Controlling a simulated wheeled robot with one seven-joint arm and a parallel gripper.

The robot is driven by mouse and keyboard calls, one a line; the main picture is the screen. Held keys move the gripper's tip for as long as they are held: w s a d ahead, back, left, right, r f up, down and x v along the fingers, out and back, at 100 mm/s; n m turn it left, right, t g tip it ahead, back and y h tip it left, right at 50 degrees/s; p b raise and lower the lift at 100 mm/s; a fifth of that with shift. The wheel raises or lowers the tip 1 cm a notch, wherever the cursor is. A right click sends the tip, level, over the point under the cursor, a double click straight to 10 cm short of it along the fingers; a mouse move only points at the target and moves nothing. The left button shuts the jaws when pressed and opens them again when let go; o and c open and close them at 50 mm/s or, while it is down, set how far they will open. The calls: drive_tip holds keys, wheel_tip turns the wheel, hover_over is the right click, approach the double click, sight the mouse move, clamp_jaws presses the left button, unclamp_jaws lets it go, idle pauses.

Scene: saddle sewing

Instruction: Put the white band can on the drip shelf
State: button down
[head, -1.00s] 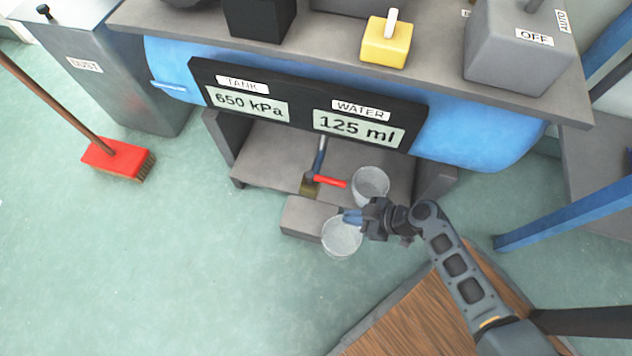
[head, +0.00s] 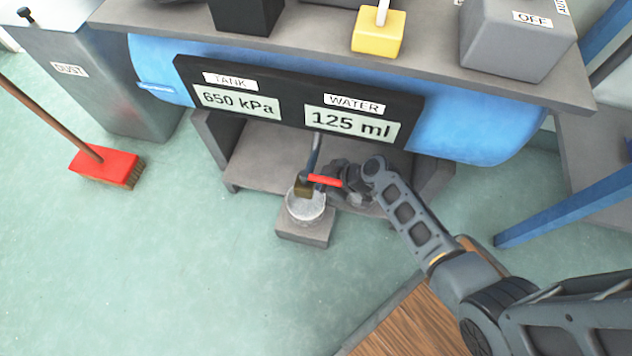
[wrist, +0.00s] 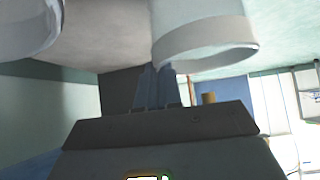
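A pale, open can (head: 306,210) is over the low grey block (head: 304,236) in front of the tank; whether it rests there I cannot tell. My gripper (head: 318,185) is behind its rim, with the fingertips hidden by the red handle. In the wrist view my fingers (wrist: 156,88) are close together at the edge of a can with a pale band (wrist: 208,45), and seem shut on its rim. A second can (head: 357,198) is mostly hidden by my gripper; another can also shows in the wrist view (wrist: 25,22). A wide grey shelf (head: 262,165) lies under the tank.
A drain pipe with a red handle (head: 324,181) and a brass end (head: 303,188) hangs close over the can. The display panel (head: 290,105) and blue tank (head: 470,135) are above. A broom (head: 105,167) stands left. The floor in front is clear.

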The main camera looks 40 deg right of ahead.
drive_tip(key=c, duration=1.3)
unclamp_jaws()
drive_tip(key=shift+r, duration=0.1)
drive_tip(key=p+v, duration=0.4)
drive_tip(key=v, duration=0.8)
drive_tip(key=shift+s, duration=0.1)
